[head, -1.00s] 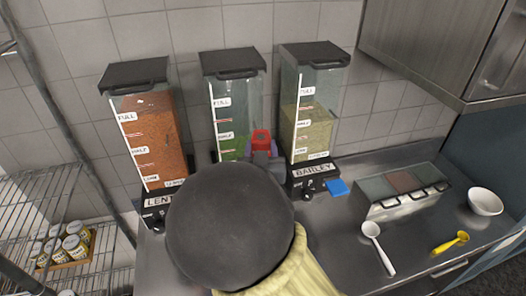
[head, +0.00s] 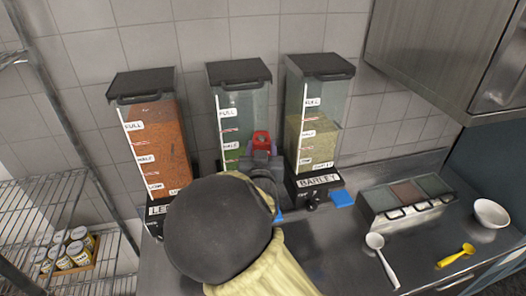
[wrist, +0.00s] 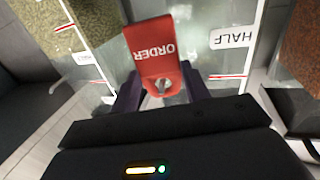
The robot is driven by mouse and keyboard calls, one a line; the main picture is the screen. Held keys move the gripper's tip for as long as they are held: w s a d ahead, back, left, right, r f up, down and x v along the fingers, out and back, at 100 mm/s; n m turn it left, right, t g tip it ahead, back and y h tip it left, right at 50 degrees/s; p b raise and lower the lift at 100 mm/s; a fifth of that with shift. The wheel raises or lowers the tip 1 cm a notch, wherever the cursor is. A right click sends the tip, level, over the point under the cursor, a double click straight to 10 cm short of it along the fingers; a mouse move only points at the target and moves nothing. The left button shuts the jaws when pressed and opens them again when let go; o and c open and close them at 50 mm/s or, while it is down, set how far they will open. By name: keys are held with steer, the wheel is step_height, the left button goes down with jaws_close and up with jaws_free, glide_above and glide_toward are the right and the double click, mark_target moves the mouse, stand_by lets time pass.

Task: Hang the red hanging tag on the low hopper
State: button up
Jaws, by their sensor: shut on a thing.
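The red tag (head: 261,138), printed ORDER, is in my gripper (head: 262,152). In the wrist view the red tag (wrist: 153,50) has a hole near its held end, and the purple fingers of my gripper (wrist: 162,90) are shut on it. My arm hides the hopper's base and label.
The lentil hopper (head: 155,140) stands left and the barley hopper (head: 315,130) right, close beside the middle one. A blue square (head: 342,198) lies by the barley base. A divided container (head: 378,222), white spoon (head: 381,255), yellow scoop (head: 456,256) and white bowl (head: 491,212) are to the right.

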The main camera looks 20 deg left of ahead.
steer(key=shift+w+a+f+b, duration=0.25)
steer(key=shift+w+f+b, duration=0.25)
steer(key=shift+b, duration=0.1)
stand_by(0.4)
steer(key=o, duration=1)
steer(key=shift+s, duration=0.15)
steer(key=shift+s+d+b, duration=0.1)
steer(key=shift+s+b, duration=0.35)
steer(key=shift+s, duration=0.15)
steer(key=b+v, duration=0.4)
steer(key=v, duration=1.2)
steer(key=shift+w+d+r+b, duration=0.1)
steer(key=shift+d+b, duration=0.05)
steer(key=shift+b, duration=0.25)
